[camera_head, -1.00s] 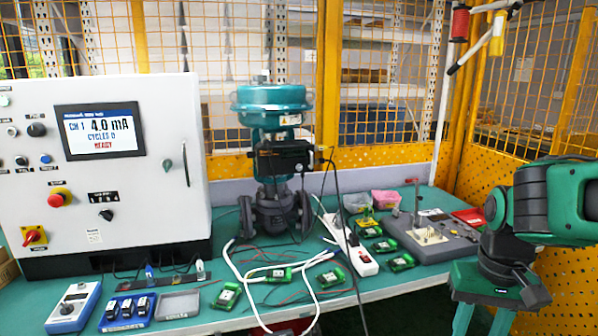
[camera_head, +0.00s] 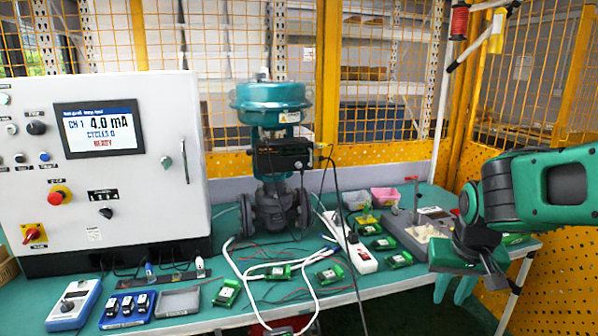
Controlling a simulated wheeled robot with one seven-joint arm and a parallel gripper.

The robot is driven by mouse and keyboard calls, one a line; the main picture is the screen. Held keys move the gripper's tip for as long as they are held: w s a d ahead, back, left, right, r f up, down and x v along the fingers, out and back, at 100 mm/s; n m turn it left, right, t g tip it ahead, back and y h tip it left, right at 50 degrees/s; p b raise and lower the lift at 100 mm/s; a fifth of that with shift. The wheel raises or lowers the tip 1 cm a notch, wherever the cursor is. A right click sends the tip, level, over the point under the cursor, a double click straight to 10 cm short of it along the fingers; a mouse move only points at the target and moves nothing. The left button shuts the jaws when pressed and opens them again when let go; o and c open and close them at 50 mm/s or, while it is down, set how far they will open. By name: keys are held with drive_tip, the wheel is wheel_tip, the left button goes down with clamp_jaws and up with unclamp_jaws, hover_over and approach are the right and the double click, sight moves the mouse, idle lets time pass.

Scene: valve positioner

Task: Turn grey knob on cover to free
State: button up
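The valve positioner (camera_head: 283,158) is a black box mounted below the teal actuator (camera_head: 270,97), at the centre of the bench. My gripper (camera_head: 454,288) hangs at the lower right, pointing down, in front of the bench's right part. Its two teal fingers look apart, with nothing seen between them. It is well away from the positioner, to its right and lower in the picture.
A white control cabinet (camera_head: 150,190) with a screen stands at left. A white power strip (camera_head: 362,258), cables and several green circuit boards (camera_head: 330,275) lie on the bench (camera_head: 395,282). A grey fixture (camera_head: 405,235) stands at right. Yellow mesh fencing (camera_head: 375,100) closes the back.

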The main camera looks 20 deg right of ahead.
drive_tip(key=w+r+t+h, duration=0.1)
drive_tip(key=w+t, duration=0.2)
drive_tip(key=w, duration=0.7)
drive_tip(key=n+t+y, duration=0.3)
drive_tip(key=n+t, duration=0.3)
drive_tip(key=t, duration=0.6)
approach(299, 166)
drive_tip(key=w, duration=0.7)
drive_tip(key=shift+w+f, duration=0.1)
drive_tip(key=shift+w, duration=0.3)
clamp_jaws()
